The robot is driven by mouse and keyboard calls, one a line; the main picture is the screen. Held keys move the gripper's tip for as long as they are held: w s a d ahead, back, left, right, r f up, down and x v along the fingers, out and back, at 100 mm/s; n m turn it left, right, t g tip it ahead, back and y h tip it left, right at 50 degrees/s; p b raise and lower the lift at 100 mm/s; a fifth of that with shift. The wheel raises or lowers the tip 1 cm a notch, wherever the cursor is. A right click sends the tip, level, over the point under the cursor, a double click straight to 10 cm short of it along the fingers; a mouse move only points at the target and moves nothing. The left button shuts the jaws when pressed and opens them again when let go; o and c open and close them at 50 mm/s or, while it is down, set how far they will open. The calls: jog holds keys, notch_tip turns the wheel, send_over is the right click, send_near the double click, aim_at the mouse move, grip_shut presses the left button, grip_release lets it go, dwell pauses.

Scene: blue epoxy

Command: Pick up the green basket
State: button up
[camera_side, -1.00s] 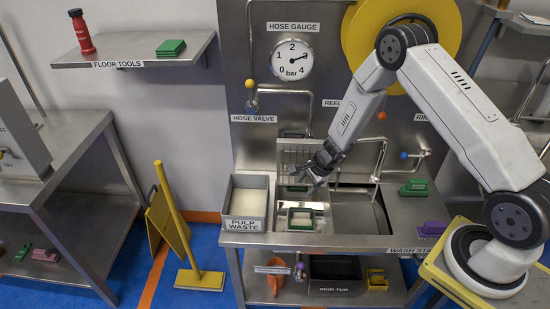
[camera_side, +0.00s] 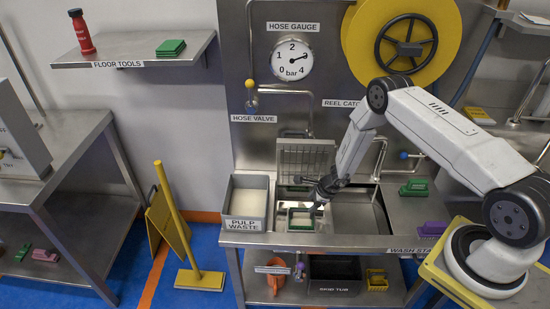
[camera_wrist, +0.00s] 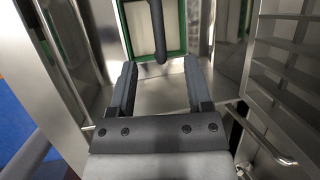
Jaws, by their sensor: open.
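The green basket (camera_side: 301,228) sits in the left part of the sink, a small rectangular frame with a green rim and a pale inside. In the wrist view its green rim (camera_wrist: 183,28) shows at the top, cut off by the picture edge, with a dark bar (camera_wrist: 158,30) across its pale inside. My gripper (camera_side: 317,208) is just above the basket's right side in the side view and hides part of it. In the wrist view my gripper (camera_wrist: 159,72) has its two fingers spread with nothing between them. I cannot tell whether they touch the basket.
The grey pulp waste bin (camera_side: 227,223) stands left of the sink. A raised slotted rack (camera_side: 305,158) stands behind the basket. A green brush (camera_side: 414,188) and a purple brush (camera_side: 433,229) lie to the right. The right part of the sink is clear.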

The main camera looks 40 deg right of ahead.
aim_at(305, 210)
jog(key=shift+x, duration=0.9)
jog(key=shift+f, duration=0.1)
jog(key=shift+x, duration=2.45)
grip_shut()
